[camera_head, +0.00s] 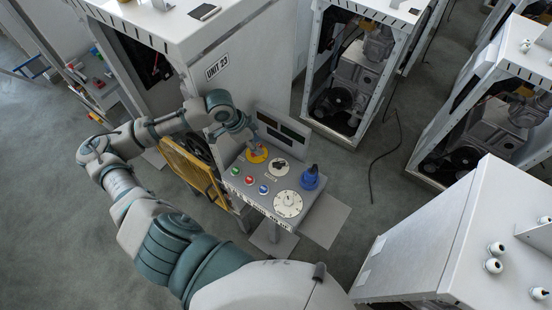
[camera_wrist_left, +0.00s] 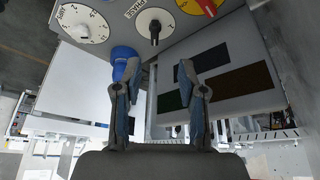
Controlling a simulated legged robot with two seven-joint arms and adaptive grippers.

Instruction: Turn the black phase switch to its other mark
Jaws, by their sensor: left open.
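The black phase switch (camera_head: 279,165) sits on a round white dial on the grey control panel (camera_head: 262,196). In the left wrist view the phase switch (camera_wrist_left: 154,30) stands upright in the picture, with the word PHASE to its left; I cannot tell which mark it points at. My left gripper (camera_head: 250,142) is above the back of the panel, near the yellow dial. In the left wrist view my left gripper (camera_wrist_left: 158,74) is open, its fingers apart with nothing between them, and the switch lies beyond the fingertips. My right gripper is not in view.
The panel also carries a yellow dial with a red knob (camera_head: 256,153), a blue knob (camera_head: 310,179), a white numbered dial (camera_head: 288,204) and several coloured buttons. A raised display plate (camera_head: 283,130) stands at its back edge. The Unit 23 cabinet (camera_head: 217,70) is behind.

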